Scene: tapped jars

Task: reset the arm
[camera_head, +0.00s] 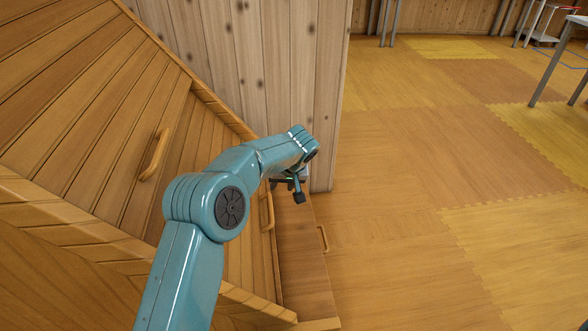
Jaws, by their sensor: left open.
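My left arm reaches up from the bottom of the head view, teal with a dark round joint cap. My left gripper (291,190) is at its end, small and dark, pointing down over the strip of wood beside the cabinet. Its jaws are open, and I see nothing held between them. Part of it is hidden behind the wrist. My right gripper is not in view.
A wooden cabinet (75,110) with slatted doors and wooden handles fills the left. A handle (267,212) is close to the gripper. A plank wall (250,60) stands behind. The patchwork floor (420,200) is open at right; metal-legged furniture (548,70) stands far right.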

